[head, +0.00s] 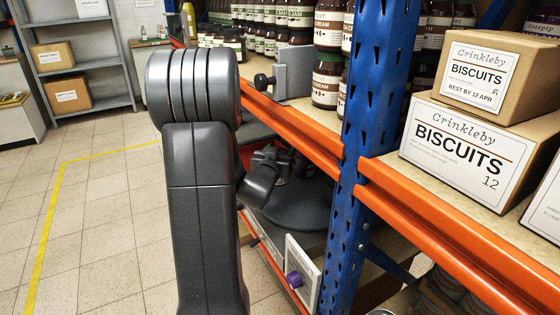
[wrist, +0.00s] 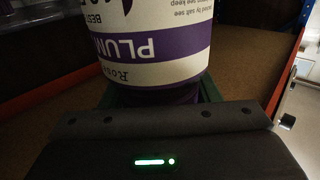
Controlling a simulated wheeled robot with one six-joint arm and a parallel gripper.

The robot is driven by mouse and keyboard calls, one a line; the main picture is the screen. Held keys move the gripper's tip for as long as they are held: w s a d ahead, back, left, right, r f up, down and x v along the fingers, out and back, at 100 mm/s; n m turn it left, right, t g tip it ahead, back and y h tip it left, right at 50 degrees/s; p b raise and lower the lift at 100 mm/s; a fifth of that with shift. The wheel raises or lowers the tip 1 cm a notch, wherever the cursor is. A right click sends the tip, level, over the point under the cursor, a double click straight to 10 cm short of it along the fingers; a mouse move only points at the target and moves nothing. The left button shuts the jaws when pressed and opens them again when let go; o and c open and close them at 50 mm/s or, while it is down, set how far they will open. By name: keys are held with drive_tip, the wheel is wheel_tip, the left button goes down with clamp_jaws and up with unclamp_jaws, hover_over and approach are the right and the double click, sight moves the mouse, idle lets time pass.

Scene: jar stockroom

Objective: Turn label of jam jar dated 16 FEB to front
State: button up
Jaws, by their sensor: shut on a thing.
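A jar (wrist: 150,72) with a white and purple label fills the top middle of the wrist view. Its label appears upside down there and reads PLUM, with part of a "BEST" line cut off by the top edge, so no date can be read. My gripper (wrist: 165,97) is shut on the jar, with dark green fingers partly visible at its sides. In the head view my gripper (head: 272,163) reaches into the lower shelf bay, low behind the orange beam. My arm and the beam hide most of that spot, and no label shows there.
A blue upright (head: 362,120) and orange beam (head: 300,137) bound the bay closely. Brown jars (head: 328,75) stand on the shelf above. Biscuit boxes (head: 480,150) sit to the right. A pale panel with a purple piece (head: 295,281) stands low in front. Floor at left is clear.

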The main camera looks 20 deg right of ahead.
wheel_tip(320, 180, up, 2)
drive_tip(key=shift+r, duration=0.1)
idle(0.4)
wheel_tip(320, 180, down, 8)
drive_tip(key=b, duration=0.8)
drive_tip(key=shift+r, duration=0.25)
drive_tip(key=shift+f+b, duration=1)
drive_tip(key=shift+f, duration=0.25)
drive_tip(key=shift+r+p, duration=0.25)
drive_tip(key=shift+p, duration=0.25)
drive_tip(key=shift+m+g+h+p, duration=0.4)
drive_tip(key=shift+h+p, duration=0.1)
drive_tip(key=shift+p, duration=0.2)
drive_tip(key=shift+d+m+g+h+p, duration=0.1)
drive_tip(key=shift+m+g+h+p, duration=0.6)
drive_tip(key=shift+p, duration=0.5)
drive_tip(key=shift+s+f+m+g+h+p, duration=0.1)
drive_tip(key=shift+s+m+g+h+p, duration=0.1)
drive_tip(key=shift+m+g+h+p, duration=0.5)
